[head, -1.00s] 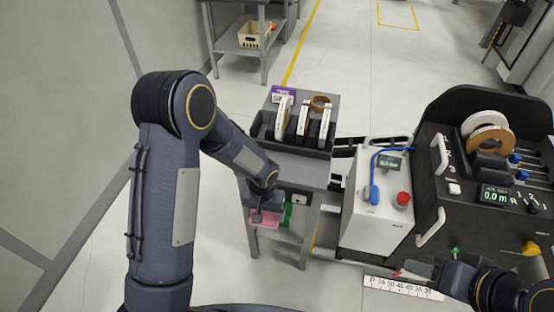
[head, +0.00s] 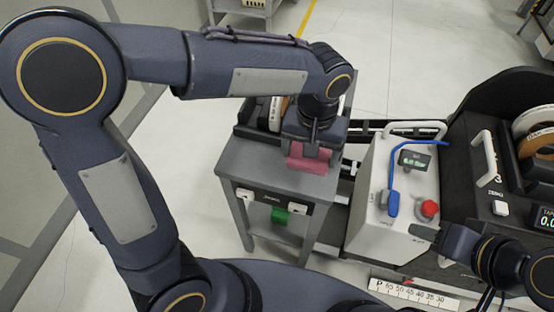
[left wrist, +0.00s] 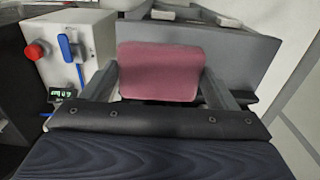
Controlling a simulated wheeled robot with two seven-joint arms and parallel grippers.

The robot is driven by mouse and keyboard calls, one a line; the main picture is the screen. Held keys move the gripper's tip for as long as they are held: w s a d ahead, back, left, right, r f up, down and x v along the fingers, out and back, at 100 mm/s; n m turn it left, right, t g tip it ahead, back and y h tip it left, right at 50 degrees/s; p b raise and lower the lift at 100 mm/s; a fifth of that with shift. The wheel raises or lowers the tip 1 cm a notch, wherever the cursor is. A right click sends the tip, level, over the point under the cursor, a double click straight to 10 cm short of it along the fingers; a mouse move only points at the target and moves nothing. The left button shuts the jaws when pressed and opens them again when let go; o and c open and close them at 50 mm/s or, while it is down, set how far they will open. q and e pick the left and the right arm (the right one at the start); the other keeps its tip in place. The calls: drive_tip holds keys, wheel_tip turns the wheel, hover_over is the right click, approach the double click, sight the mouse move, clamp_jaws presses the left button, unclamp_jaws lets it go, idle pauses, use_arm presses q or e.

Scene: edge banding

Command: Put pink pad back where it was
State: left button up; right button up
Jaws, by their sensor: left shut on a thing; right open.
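The pink pad (head: 310,158) is held in my left gripper (head: 312,142), above the grey top of the small cart (head: 265,172). In the left wrist view the pink pad (left wrist: 161,71) sits between the two fingers, which are shut on it. Whether the pad touches the cart top is hard to tell. My right gripper (head: 425,233) is at the lower right, near the white box with the red button. Its jaws are small in view and it holds nothing that I can see.
The dark rack with tape rolls (head: 272,112) stands at the back of the cart, partly hidden by my left arm. A green item (head: 280,215) is under the cart top. The white box (head: 395,190) with red button (head: 429,208) and blue handle stands right of the cart.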

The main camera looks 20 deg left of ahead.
use_arm(q)
hover_over(276, 171)
wheel_tip(276, 171, down, 7)
drive_tip(key=shift+d+f, duration=0.1)
drive_tip(key=shift+d, duration=0.05)
drive_tip(key=shift+f, duration=1.65)
drive_tip(key=shift+f, duration=0.1)
